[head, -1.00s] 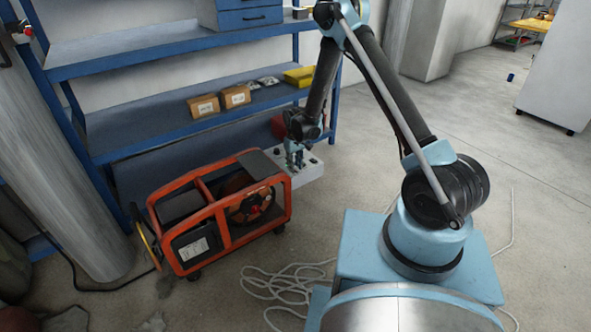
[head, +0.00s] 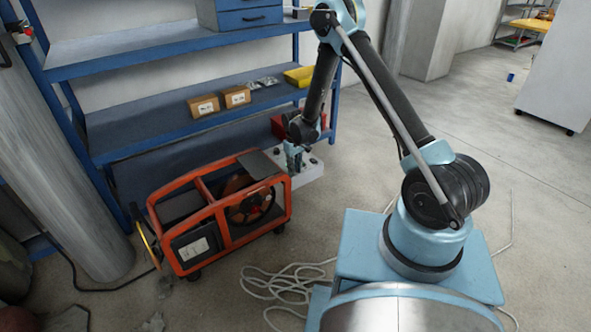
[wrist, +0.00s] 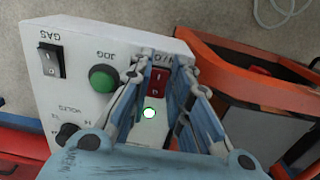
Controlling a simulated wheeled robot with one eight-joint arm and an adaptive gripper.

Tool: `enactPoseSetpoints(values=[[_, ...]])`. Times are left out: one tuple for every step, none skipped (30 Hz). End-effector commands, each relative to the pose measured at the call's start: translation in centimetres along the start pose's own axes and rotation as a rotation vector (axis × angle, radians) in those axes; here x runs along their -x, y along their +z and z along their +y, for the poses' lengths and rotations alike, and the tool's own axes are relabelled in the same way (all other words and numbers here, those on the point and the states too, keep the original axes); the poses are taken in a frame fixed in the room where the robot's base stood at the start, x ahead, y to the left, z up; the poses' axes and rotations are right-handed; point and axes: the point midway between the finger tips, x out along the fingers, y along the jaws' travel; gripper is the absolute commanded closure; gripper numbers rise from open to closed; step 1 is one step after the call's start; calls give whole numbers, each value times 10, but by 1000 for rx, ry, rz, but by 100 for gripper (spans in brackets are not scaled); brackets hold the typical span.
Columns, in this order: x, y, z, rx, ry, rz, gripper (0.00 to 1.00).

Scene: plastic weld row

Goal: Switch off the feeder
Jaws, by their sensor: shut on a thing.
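The feeder (head: 219,236) is an orange tubular frame on casters with a wire reel (head: 250,205) inside. Its white control box (head: 310,173) sits at the right rear; the box face also fills much of the wrist view (wrist: 75,25). A red rocker switch marked I/O (wrist: 159,80) lies between my fingers. My gripper (wrist: 166,72) is shut on this switch, with a fingertip on either side of it. A small green-white lamp (wrist: 149,113) glows below the switch. The fingers partly hide the marking and the switch edges. My gripper looks small in the head view (head: 293,160).
Beside the switch are a green JOG button (wrist: 103,78), a black GAS rocker (wrist: 51,62) and a VOLTS knob (wrist: 69,135). A blue shelf (head: 160,125) stands behind the feeder. A pale coiled cable (head: 285,285) lies on the floor in front of my base.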

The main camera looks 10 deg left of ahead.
Motion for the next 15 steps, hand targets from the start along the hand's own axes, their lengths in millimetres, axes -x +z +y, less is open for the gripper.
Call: enactPoseSetpoints(values=[[0, -2, 0, 1, 0, -27, 100], [0, -3, 0, 1, 0, -47, 100], [1, -4, 0, 1, 0, -74, 100], [1, -4, 0, 1, 0, -95, 100], [1, -5, 0, 1, 0, -116, 100], [1, -6, 0, 1, 0, -140, 100], [1, -6, 0, 1, 0, -157, 100], [2, -7, 0, 1, 0, -172, 100], [2, -7, 0, 1, 0, -189, 100], [2, -7, 0, 1, 0, -200, 100], [2, -7, 0, 1, 0, -208, 100], [2, -7, 0, 1, 0, -215, 100], [3, -7, 0, 1, 0, -219, 100], [3, -7, 0, 1, 0, -221, 100], [3, -7, 0, 1, 0, -223, 100]])
